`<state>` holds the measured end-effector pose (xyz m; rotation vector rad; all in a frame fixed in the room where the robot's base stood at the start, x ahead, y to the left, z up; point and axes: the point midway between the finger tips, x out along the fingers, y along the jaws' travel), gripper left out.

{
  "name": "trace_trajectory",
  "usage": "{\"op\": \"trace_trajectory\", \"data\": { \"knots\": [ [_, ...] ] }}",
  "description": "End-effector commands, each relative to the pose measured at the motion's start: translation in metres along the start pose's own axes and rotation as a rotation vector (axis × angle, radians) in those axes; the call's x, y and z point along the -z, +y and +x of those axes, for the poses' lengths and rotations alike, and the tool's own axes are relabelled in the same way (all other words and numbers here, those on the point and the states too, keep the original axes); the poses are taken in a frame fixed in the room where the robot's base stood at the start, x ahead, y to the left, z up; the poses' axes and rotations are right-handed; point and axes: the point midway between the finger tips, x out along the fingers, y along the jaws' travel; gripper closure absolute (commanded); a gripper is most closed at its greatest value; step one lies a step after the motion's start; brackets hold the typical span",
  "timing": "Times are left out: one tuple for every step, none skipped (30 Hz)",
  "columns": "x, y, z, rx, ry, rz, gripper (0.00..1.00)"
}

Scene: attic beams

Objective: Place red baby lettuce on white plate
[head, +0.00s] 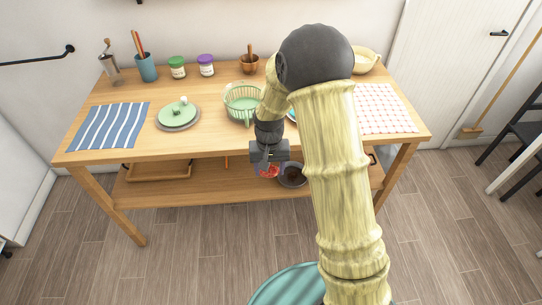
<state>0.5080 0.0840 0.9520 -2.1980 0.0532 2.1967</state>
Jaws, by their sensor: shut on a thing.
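My gripper (268,164) hangs in front of the table's front edge, pointing down. It is shut on a small red thing (268,172), which looks like the red baby lettuce; the fingers partly hide it. I cannot clearly make out a white plate. A round green dish (177,118) on a grey rim lies at the left of the tabletop, with small pale items on it. A blue-edged thing (291,115) is mostly hidden behind my arm.
The wooden table (205,138) holds a green colander (241,101), a striped blue mat (108,126), a checked mat (385,108), jars (177,68) and a wooden mortar (249,62). A dark bowl (292,176) is on the lower shelf. My arm covers the table's right middle.

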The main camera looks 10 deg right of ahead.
Motion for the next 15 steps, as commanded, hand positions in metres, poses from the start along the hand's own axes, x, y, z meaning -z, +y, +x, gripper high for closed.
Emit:
{"op": "trace_trajectory", "data": {
  "knots": [
    [0.003, 0.006, 0.007, 0.0, -0.002, -0.001, 0.65],
    [0.005, 0.01, 0.011, 0.0, -0.002, -0.002, 0.65],
    [0.007, 0.014, 0.015, -0.001, -0.003, -0.005, 0.65],
    [0.009, 0.017, 0.019, -0.001, -0.003, -0.008, 0.65],
    [0.01, 0.021, 0.023, -0.001, -0.002, -0.009, 0.65],
    [0.013, 0.025, 0.028, 0.0, -0.002, -0.011, 0.65],
    [0.014, 0.029, 0.032, 0.0, -0.003, -0.014, 0.65],
    [0.016, 0.032, 0.036, -0.001, -0.003, -0.016, 0.65],
    [0.018, 0.038, 0.041, 0.0, -0.002, -0.018, 0.65],
    [0.019, 0.042, 0.046, 0.0, -0.002, -0.021, 0.65],
    [0.021, 0.046, 0.05, 0.0, -0.002, -0.022, 0.65],
    [0.022, 0.052, 0.056, -0.001, -0.004, -0.026, 0.65],
    [0.024, 0.057, 0.061, 0.0, -0.004, -0.028, 0.65],
    [0.025, 0.06, 0.065, 0.0, -0.002, -0.031, 0.65],
    [0.026, 0.066, 0.072, 0.0, -0.003, -0.034, 0.65]
  ]
}}
